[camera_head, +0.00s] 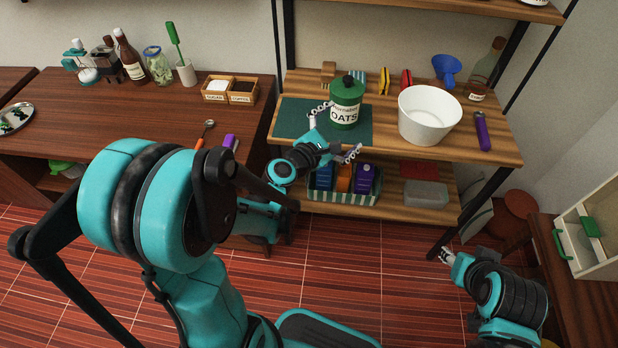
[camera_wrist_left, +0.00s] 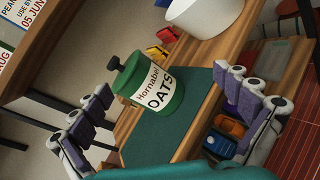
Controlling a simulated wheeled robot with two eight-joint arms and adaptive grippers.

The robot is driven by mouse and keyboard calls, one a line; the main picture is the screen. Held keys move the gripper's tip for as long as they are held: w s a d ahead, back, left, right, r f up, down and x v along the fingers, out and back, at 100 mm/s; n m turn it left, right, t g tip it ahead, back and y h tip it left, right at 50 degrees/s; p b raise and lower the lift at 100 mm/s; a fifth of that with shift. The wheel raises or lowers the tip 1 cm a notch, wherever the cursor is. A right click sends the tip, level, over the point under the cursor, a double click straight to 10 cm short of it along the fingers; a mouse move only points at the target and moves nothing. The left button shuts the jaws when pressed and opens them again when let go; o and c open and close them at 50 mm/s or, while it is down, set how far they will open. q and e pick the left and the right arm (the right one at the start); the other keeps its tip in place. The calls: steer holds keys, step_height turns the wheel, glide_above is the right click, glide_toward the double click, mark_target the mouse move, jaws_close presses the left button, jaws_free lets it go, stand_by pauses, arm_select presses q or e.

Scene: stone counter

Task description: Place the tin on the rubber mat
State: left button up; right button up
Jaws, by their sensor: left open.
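The tin (camera_head: 346,100) is green with a dark knob on its lid and a white OATS label. It stands upright on the dark green rubber mat (camera_head: 290,117), towards the mat's right side, on the upper wooden shelf. In the left wrist view the tin (camera_wrist_left: 152,92) shows between the spread fingers, with the mat (camera_wrist_left: 195,112) beneath it. My left gripper (camera_head: 336,131) is open at the front of the tin, its fingers apart and not closed on it. My right gripper (camera_head: 446,257) is low at the right, away from the shelf; its fingers are too small to judge.
A white bowl (camera_head: 428,115) stands right of the tin. Behind are a blue funnel (camera_head: 446,68), a bottle (camera_head: 485,72) and small colored items. A purple-handled item (camera_head: 482,131) lies at the right. A striped crate (camera_head: 342,196) sits on the shelf below.

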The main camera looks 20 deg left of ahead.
arm_select(q)
steer(key=s+d+m+g, duration=0.35)
steer(key=s+m, duration=0.25)
steer(key=m, duration=0.3)
steer(key=s+a+f+m+g+y, duration=0.2)
steer(key=s+m, duration=0.6)
steer(key=s+a+f+m+g+y, duration=0.2)
steer(key=s+a+m+g, duration=0.1)
steer(key=s+m, duration=0.5)
steer(key=shift+s+y, duration=0.3)
steer(key=shift+s, duration=0.1)
